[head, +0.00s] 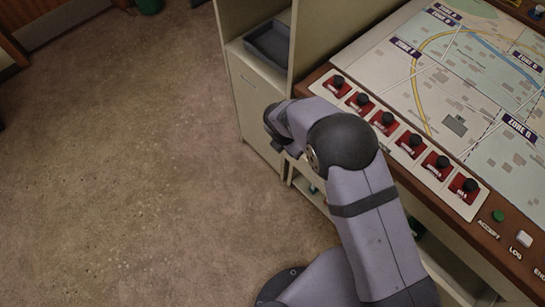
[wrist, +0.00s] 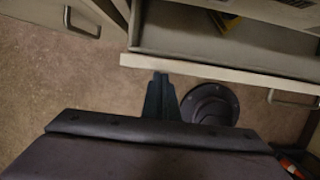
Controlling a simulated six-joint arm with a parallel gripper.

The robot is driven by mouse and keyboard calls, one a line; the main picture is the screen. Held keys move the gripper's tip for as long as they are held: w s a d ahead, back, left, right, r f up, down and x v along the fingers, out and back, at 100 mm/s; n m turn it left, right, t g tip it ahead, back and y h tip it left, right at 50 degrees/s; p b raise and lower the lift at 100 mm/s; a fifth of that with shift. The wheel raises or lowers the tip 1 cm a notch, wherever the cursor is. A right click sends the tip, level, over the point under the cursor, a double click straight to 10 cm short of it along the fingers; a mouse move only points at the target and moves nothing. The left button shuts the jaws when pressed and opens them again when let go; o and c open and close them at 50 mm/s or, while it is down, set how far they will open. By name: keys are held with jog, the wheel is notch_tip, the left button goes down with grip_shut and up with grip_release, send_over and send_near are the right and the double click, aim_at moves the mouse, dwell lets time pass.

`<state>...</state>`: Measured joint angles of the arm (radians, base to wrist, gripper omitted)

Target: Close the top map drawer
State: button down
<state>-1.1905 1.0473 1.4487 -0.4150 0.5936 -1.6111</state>
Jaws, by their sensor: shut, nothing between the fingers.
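The map drawer (wrist: 215,68) stands open in the upper part of the wrist view, with its pale front edge running across and its grey inside showing. A yellow item lies partly visible inside it. My gripper (wrist: 160,78) is shut and empty. Its dark fingertips are close to the drawer's front edge; I cannot tell whether they touch. In the head view my own arm hides the gripper and most of the drawer area under the console.
A pale cabinet (head: 255,95) with a dark tray (head: 268,42) stands left of the console. The map desktop (head: 465,75) has a row of black knobs on red plates. A metal handle (wrist: 292,98) shows at right in the wrist view. Open carpet (head: 120,170) lies left.

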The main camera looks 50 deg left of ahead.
jog(key=w, duration=0.5)
jog(key=shift+w, duration=0.35)
jog(key=shift+s, duration=0.1)
jog(key=s+r, duration=0.6)
jog(key=r, duration=0.3)
jog(key=shift+s+r+b, duration=0.15)
jog(key=shift+r+b, duration=0.2)
jog(key=shift+b, duration=0.05)
